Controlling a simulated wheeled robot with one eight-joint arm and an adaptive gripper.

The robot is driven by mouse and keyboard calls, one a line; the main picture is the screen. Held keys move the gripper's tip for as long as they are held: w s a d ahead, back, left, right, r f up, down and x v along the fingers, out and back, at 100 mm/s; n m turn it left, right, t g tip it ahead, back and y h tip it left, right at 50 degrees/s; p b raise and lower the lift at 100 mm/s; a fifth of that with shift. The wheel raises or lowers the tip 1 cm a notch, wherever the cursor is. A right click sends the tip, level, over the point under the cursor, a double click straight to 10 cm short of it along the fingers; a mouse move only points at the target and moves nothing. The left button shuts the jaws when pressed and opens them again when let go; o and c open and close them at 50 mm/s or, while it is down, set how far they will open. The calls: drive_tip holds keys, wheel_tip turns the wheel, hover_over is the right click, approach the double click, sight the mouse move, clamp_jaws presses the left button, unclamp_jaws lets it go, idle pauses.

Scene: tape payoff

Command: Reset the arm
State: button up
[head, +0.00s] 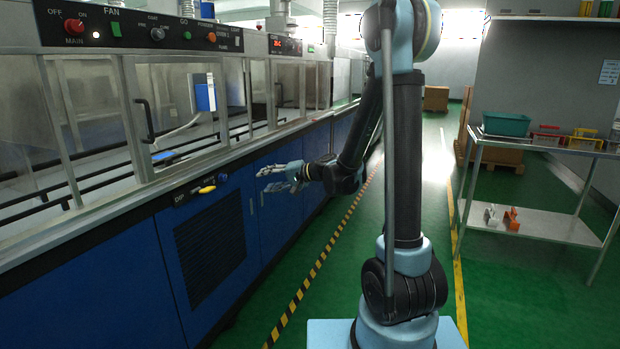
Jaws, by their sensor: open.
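My gripper (268,179) is in front of the blue cabinet doors of the long machine (215,250), in the middle of the head view. Its pale fingers point left and stand apart, with nothing between them. My arm rises at the centre right, bends at the top and comes down to the gripper. A yellow knob (207,189) is on the machine's front, left of the gripper. Whether the gripper touches the cabinet cannot be told.
A metal cart (540,225) at the right holds a green bin (506,124) and small racks. Cardboard boxes (436,98) stand at the back. A striped floor line (318,262) runs along the machine. The green aisle floor behind my arm is clear.

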drive_tip(key=s+d+f+g+h, duration=0.1)
drive_tip(key=s+d+f+h, duration=0.2)
drive_tip(key=s+d, duration=0.7)
drive_tip(key=s+d+f+n+g+h, duration=0.1)
drive_tip(key=s+d+f+h, duration=0.2)
drive_tip(key=s+d+h, duration=0.3)
drive_tip(key=s+d+f+n+g+h, duration=0.1)
drive_tip(key=s+d+f+h, duration=0.2)
drive_tip(key=s+d, duration=1.3)
drive_tip(key=shift+d+h, duration=0.7)
drive_tip(key=shift+d, duration=0.35)
drive_tip(key=shift+s, duration=0.1)
